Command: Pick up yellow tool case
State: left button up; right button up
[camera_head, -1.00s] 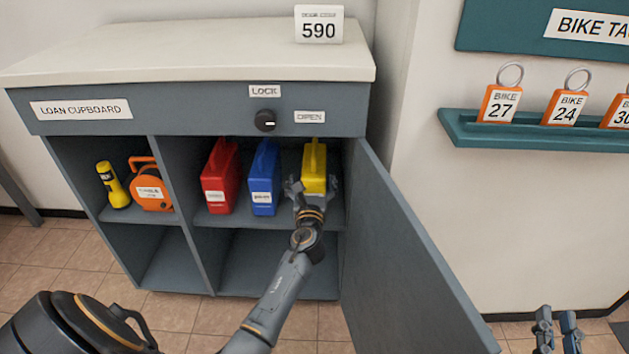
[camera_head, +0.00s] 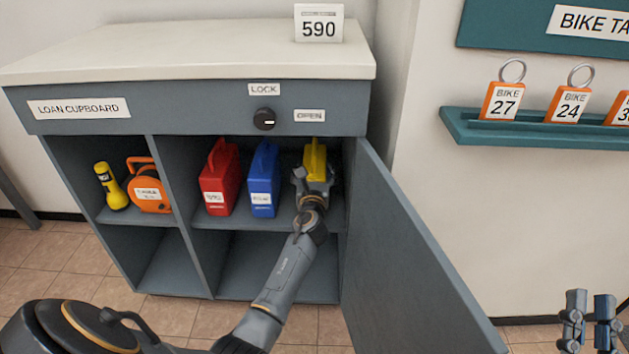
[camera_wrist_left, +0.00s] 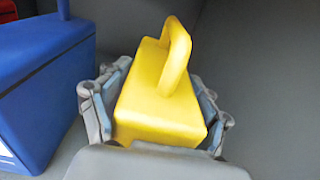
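The yellow tool case (camera_head: 315,161) stands upright on the upper right shelf of the open loan cupboard, its looped handle on top. It also shows in the left wrist view (camera_wrist_left: 158,105). My left gripper (camera_head: 315,178) has one finger on each side of the case's body, below the handle, and appears shut on it. In the left wrist view the finger pads (camera_wrist_left: 162,95) lie against both sides. The case's lower part is hidden behind the gripper. My right gripper (camera_head: 590,305) is open and empty at the lower right, outside the cupboard.
A blue case (camera_head: 264,180) stands close on the left, and a red case (camera_head: 219,180) beyond it. The open cupboard door (camera_head: 405,255) stands to the right of my left arm. A flashlight (camera_head: 111,187) and orange item (camera_head: 148,188) sit in the left compartment.

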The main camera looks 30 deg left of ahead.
pick_arm(q)
jog(key=c, duration=0.7)
jog(key=shift+r, duration=0.15)
jog(key=shift+c, duration=0.4)
